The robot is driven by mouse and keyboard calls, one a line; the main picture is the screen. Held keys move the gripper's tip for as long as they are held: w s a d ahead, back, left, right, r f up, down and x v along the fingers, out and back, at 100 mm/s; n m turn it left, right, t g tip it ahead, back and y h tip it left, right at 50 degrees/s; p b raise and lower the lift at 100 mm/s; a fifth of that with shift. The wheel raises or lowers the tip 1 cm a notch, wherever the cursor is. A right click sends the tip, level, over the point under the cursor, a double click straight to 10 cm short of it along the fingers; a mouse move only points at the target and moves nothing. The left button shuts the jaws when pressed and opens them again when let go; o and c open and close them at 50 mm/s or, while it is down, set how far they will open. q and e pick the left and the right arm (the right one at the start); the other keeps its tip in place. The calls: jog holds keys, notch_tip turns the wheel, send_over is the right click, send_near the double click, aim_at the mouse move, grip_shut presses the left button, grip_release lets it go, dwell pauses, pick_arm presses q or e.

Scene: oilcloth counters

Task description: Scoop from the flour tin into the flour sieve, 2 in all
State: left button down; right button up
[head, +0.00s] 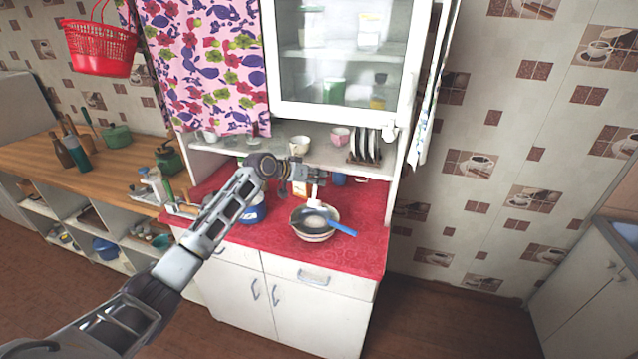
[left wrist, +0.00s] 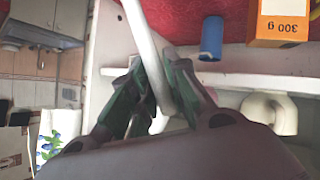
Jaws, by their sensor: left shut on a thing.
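My left gripper (head: 308,178) is shut on a pale, slim handle, seemingly the scoop's (head: 315,192), above the red counter. The handle also shows between the green-padded fingers in the left wrist view (left wrist: 150,60). The scoop's lower end hangs over the flour sieve (head: 300,216), a dark round sieve with a blue handle pointing right, resting on a pale bowl (head: 314,238). A pale patch shows inside the sieve; I cannot tell how much flour it is. A blue container (head: 254,212), possibly the flour tin, stands left of the sieve, partly hidden by my arm. My right gripper is out of view.
The red counter (head: 350,263) is clear in front of the sieve. Behind are a blue cylinder (left wrist: 211,38), an orange-and-white box (left wrist: 283,22), cups (head: 299,145) and a plate rack (head: 364,147) under the glass cabinet (head: 342,112). A wooden counter (head: 85,160) lies left.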

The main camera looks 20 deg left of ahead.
pick_arm(q)
jog(key=shift+d, duration=0.1)
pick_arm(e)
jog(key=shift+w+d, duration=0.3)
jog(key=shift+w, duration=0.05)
pick_arm(q)
jog(key=shift+s, duration=0.15)
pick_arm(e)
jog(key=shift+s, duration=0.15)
